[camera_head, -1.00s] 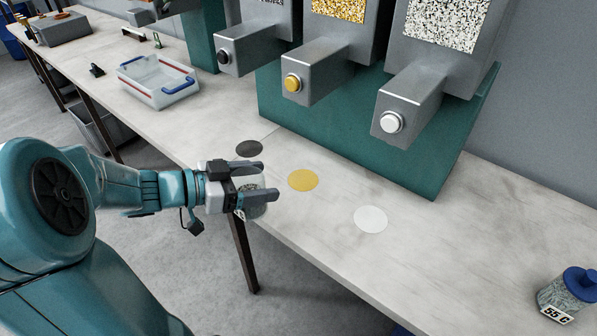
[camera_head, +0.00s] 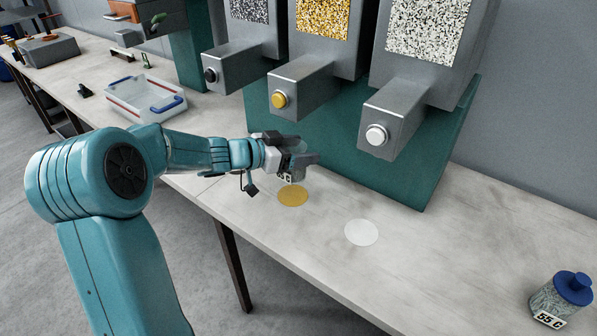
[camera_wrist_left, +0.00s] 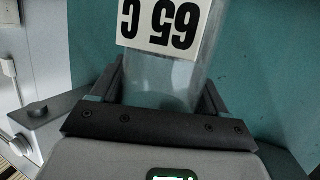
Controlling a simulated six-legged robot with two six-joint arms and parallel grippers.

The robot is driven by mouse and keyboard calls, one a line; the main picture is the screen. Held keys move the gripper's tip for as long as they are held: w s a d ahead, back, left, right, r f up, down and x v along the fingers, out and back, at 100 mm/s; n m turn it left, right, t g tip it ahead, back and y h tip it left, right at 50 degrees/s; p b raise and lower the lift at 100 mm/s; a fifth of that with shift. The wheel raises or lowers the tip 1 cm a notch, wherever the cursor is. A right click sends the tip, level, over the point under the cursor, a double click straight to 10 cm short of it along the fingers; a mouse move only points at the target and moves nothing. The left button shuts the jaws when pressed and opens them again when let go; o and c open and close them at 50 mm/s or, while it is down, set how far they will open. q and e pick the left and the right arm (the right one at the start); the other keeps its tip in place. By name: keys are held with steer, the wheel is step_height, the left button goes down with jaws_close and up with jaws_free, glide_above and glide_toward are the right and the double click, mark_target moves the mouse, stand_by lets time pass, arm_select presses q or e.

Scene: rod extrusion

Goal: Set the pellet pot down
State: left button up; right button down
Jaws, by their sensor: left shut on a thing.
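The pellet pot, a clear jar, is mostly hidden by the fingers in the head view. In the left wrist view the pot (camera_wrist_left: 165,80) fills the middle, with an upside-down "65 C" label (camera_wrist_left: 165,25). My left gripper (camera_head: 298,160) is shut on the pot, over the bench near the yellow disc (camera_head: 292,195). I cannot tell whether the pot touches the bench. My right gripper is not in view.
A white disc (camera_head: 361,232) lies right of the yellow one. Dispensers with a black, a yellow (camera_head: 280,100) and a white button (camera_head: 376,135) stand behind. A blue-lidded jar marked "55 C" (camera_head: 562,298) stands at far right. A tray (camera_head: 145,98) is at left. The front bench is clear.

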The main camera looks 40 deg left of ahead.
mark_target(298, 171)
arm_select(q)
step_height(298, 171, down, 6)
steer(key=shift+s+f+b, duration=0.15)
steer(key=shift+f+b, duration=0.05)
steer(key=shift+b, duration=0.85)
steer(key=shift+w+f, duration=0.2)
steer(key=shift+f, duration=0.05)
steer(key=shift+r, duration=0.1)
